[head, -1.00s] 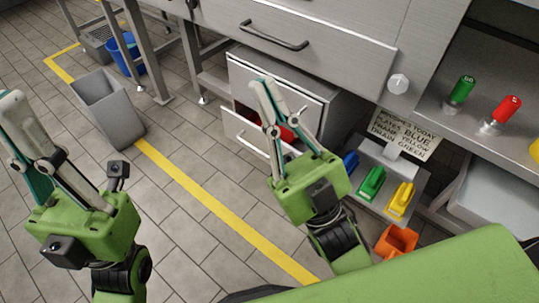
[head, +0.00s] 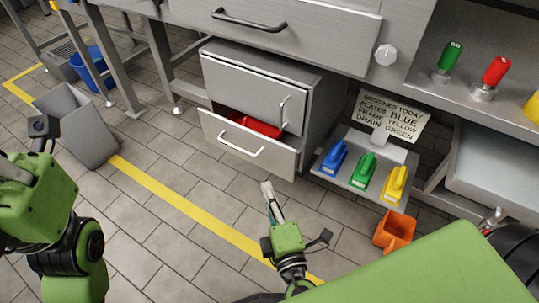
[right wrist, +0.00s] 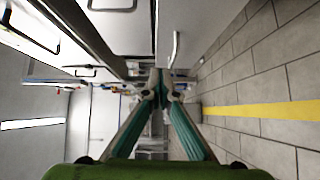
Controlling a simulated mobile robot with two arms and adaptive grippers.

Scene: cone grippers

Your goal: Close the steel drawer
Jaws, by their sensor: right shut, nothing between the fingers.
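A low steel cabinet (head: 255,90) stands under the bench in the head view. Its bottom drawer (head: 225,134) is pulled out, with a bar handle on its front and a red thing (head: 255,124) inside. My right gripper (head: 267,187) is shut and empty, low in front of the cabinet and apart from the drawer. Its closed fingertips also show in the right wrist view (right wrist: 160,78). My left gripper (head: 12,172) is at the left edge, its fingers partly out of frame. A wide drawer front (head: 270,25) with a dark handle sits higher, under the bench top.
A shelf with blue, green and yellow brushes (head: 363,170) stands right of the cabinet, below a written sign (head: 392,117). An orange bin (head: 394,232) is beneath it. A grey tray (head: 495,170) is at right, a grey bin (head: 80,130) at left. Floor before the drawer is clear.

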